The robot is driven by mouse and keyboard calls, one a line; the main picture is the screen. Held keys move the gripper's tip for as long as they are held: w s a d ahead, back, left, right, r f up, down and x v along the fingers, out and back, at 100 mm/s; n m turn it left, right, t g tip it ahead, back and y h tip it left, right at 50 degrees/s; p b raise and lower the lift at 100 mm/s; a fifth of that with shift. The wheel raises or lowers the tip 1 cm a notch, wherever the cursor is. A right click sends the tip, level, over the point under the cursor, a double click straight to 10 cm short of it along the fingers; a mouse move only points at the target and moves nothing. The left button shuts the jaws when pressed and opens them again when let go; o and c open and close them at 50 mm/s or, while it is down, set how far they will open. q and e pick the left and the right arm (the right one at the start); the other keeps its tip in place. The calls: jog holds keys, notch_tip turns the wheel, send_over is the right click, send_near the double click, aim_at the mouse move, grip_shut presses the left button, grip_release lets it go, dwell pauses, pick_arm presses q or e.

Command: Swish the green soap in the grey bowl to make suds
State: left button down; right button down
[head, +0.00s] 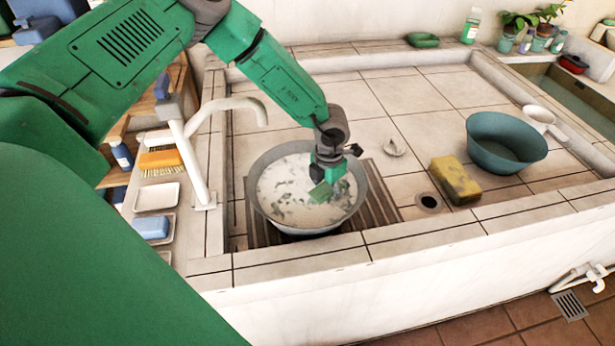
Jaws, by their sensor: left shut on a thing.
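The grey bowl (300,230) stands upright on a slatted grate in the tiled basin, left of the middle. It holds whitish, cloudy liquid with darker green patches on its surface. My left gripper (325,180) reaches down inside the bowl, toward its right side. It is shut on the green soap (319,194), a small green block at the surface of the liquid. The fingertips are small and partly hidden, so their exact grip on the soap is hard to see. My right gripper is not in view.
A white tap (195,150) rises left of the bowl, close to my left arm. A yellow sponge (455,180), a drain hole (428,202) and a teal basin (505,142) lie to the right. The basin's raised tiled edge (430,236) runs along the front. Tiles behind the bowl are mostly clear.

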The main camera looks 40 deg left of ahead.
pick_arm(q)
notch_tip(320, 180, up, 12)
jog(key=p, duration=0.9)
jog(key=shift+f, duration=0.15)
dwell(1.0)
